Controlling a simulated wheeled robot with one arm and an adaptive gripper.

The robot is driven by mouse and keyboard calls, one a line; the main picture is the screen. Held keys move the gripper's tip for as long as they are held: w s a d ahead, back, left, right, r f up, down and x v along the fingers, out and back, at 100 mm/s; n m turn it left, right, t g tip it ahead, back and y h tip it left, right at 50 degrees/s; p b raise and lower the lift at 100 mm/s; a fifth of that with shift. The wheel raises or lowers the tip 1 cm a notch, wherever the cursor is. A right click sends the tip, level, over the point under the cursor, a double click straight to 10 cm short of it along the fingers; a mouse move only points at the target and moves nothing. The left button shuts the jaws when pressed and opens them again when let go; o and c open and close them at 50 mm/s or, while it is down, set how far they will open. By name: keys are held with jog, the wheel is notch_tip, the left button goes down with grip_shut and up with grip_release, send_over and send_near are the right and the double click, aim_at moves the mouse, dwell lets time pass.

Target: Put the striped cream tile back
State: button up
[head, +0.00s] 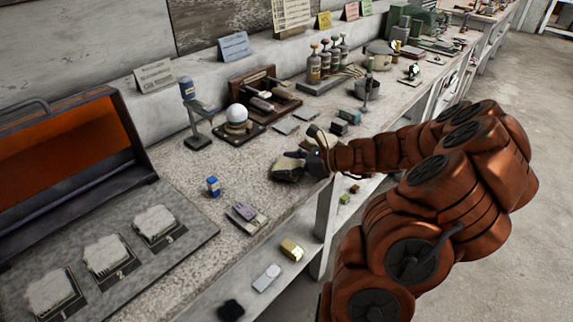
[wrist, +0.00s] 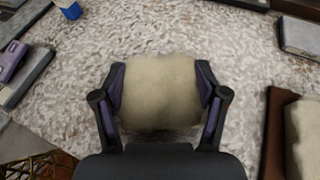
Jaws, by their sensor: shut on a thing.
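My gripper (head: 290,169) is low over the speckled workbench (head: 190,185) in the head view, near the bench's front edge. In the wrist view my gripper (wrist: 162,88) has its two fingers closed on the opposite sides of a pale cream piece (wrist: 160,92). The piece is blocky with rounded edges. I cannot make out stripes on it, and its lower side is hidden. I cannot tell whether it touches the bench. In the head view the held piece is mostly hidden by my gripper.
A white sphere (head: 237,114) rests on a dark base behind my gripper. Flat grey tiles (head: 286,127) and a dark green block (head: 338,127) lie beyond. A small blue item (head: 213,186) and a purple-topped grey piece (head: 245,214) are nearer. A lower shelf holds a yellow block (head: 291,250).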

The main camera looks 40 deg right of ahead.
jog(key=shift+f, duration=0.1)
jog(key=o, duration=1.5)
jog(key=shift+c, duration=0.2)
